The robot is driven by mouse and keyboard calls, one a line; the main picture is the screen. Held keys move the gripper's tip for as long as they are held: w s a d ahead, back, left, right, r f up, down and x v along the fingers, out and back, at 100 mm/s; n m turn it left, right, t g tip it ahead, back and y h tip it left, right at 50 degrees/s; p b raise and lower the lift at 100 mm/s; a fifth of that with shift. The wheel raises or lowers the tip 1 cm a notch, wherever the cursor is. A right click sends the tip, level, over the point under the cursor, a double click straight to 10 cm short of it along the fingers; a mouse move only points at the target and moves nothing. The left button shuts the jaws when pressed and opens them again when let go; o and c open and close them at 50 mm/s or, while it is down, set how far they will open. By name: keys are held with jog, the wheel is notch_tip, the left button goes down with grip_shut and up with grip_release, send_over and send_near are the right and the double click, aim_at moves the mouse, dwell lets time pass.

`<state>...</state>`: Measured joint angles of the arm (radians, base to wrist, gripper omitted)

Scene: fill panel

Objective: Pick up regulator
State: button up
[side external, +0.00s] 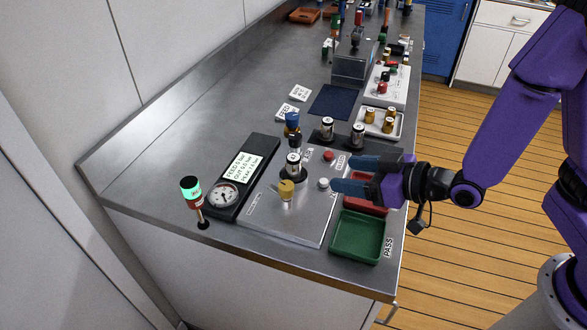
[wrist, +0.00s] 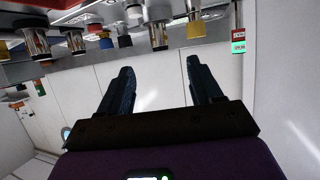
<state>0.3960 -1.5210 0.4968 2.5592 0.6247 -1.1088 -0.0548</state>
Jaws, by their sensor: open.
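The picture does not label which part is the regulator. A yellow-knobbed fitting (side external: 286,189) stands on the grey panel (side external: 300,225); a yellow knob also shows in the wrist view (wrist: 196,30). Behind it is a silver cylinder with a dark top (side external: 293,164), and a blue-capped fitting (side external: 292,122). Two brass-topped parts (side external: 388,124) stand in a white tray (side external: 371,130). My gripper (side external: 335,174) is open and empty, over the panel's right edge, its fingers pointing left. In the wrist view the fingers (wrist: 160,66) are apart with nothing between them.
Two silver cylinders (side external: 327,128) stand on a dark holder. A green tray (side external: 345,247) marked PASS sits at the front right, with a red tray (side external: 372,207) behind it. A gauge (side external: 223,197) and green lamp (side external: 191,186) stand at left. The left bench is clear.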

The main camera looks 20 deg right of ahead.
aim_at(300, 164)
jog(key=shift+x, duration=4.7)
jog(key=shift+r+x, duration=0.15)
jog(key=shift+x, duration=1.15)
jog(key=shift+r+x, duration=0.15)
jog(key=shift+x, duration=1.15)
jog(key=shift+w+d, duration=0.1)
jog(key=shift+w, duration=0.1)
jog(key=shift+r, duration=0.1)
grip_shut()
